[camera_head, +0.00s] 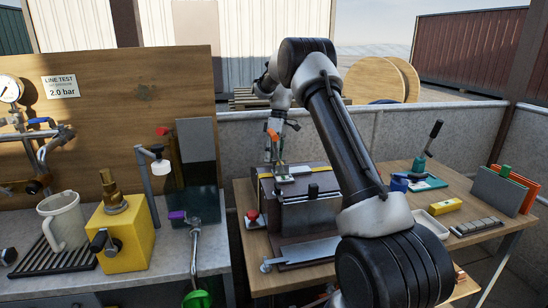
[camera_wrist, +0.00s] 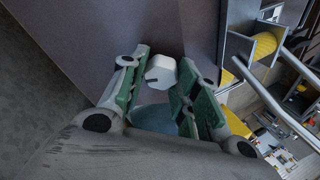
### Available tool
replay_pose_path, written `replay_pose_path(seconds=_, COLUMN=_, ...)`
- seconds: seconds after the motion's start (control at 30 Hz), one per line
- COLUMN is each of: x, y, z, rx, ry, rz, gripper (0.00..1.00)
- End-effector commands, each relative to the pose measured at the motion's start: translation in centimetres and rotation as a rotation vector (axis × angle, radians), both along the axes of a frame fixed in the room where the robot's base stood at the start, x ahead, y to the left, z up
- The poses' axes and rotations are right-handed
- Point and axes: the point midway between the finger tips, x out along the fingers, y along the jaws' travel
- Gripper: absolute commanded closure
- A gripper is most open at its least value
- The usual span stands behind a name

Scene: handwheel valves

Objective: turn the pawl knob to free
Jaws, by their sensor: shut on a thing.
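My gripper shows in the wrist view (camera_wrist: 160,95) with its green-padded fingers on either side of a pale, faceted knob (camera_wrist: 160,72). It is shut on this knob, which sits close to a dark grey surface. I take it for the pawl knob, but no free mark is legible. In the head view my arm reaches over to the far side of the grey box-shaped device (camera_head: 312,213) on the wooden table. The knob cannot be made out there, and the fingers are too small to read.
A red ball (camera_head: 252,215) is at the device's left side. A yellow block (camera_head: 445,207) and a tool with a black-handled crank (camera_head: 432,140) are on the table's right. A yellow valve body (camera_head: 125,240) and white jug (camera_head: 63,222) stand on the left bench.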

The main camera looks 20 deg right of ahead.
Motion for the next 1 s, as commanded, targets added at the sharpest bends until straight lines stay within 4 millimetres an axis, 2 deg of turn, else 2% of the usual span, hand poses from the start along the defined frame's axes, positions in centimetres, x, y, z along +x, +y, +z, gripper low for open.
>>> replay_pose_path(seconds=0.27, x=0.01, y=-0.01, z=0.05, rx=-0.015, ry=0.002, rz=-0.032, gripper=0.93)
replay_pose_path(seconds=0.47, x=0.0, y=0.04, z=0.07, rx=-0.056, ry=0.01, rz=-0.124, gripper=0.93)
replay_pose_path(seconds=1.0, x=0.02, y=0.05, z=0.09, rx=-0.26, ry=0.05, rz=-0.571, gripper=0.93)
